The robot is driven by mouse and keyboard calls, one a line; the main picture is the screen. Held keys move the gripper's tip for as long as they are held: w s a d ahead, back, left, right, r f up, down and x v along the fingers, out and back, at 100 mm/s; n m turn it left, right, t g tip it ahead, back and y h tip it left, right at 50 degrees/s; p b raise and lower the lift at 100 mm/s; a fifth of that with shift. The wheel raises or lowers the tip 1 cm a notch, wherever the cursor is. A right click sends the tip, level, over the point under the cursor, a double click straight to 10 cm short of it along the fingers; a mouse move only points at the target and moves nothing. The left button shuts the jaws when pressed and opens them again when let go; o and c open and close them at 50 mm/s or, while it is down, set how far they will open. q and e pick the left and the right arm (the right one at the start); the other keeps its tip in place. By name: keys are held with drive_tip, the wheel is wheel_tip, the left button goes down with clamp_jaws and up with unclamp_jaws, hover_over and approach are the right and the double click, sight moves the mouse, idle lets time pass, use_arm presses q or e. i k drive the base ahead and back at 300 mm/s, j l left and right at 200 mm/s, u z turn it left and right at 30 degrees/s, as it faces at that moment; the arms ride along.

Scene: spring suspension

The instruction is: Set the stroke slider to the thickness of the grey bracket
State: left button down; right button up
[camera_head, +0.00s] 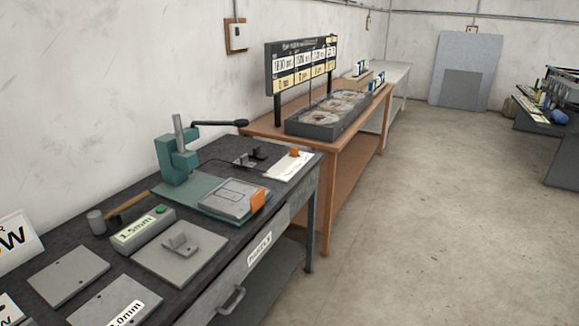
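A small grey bracket (181,244) stands on a square light grey plate (160,262) at the front of the dark workbench. A grey box with a green button and a "1.5mm" label (143,230) lies just behind it. A teal press (175,160) with a black lever (220,123) stands farther back. Its teal base carries a grey flat block (228,198) with an orange piece (258,201) at its right end. I cannot tell which part is the stroke slider. Neither of my grippers is in view.
Flat plates (68,275) lie at the near left, one (115,300) with a label ending in "0mm". A hammer (97,221) lies behind the box. A drawer handle (232,299) sticks out in front. A brown table (330,160) stands beyond. The floor (440,220) to the right is clear.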

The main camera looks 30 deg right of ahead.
sight(294, 151)
drive_tip(key=i+l, duration=0.35)
drive_tip(key=i+l+u, duration=0.1)
drive_tip(key=i+l, duration=0.25)
drive_tip(key=l, duration=0.2)
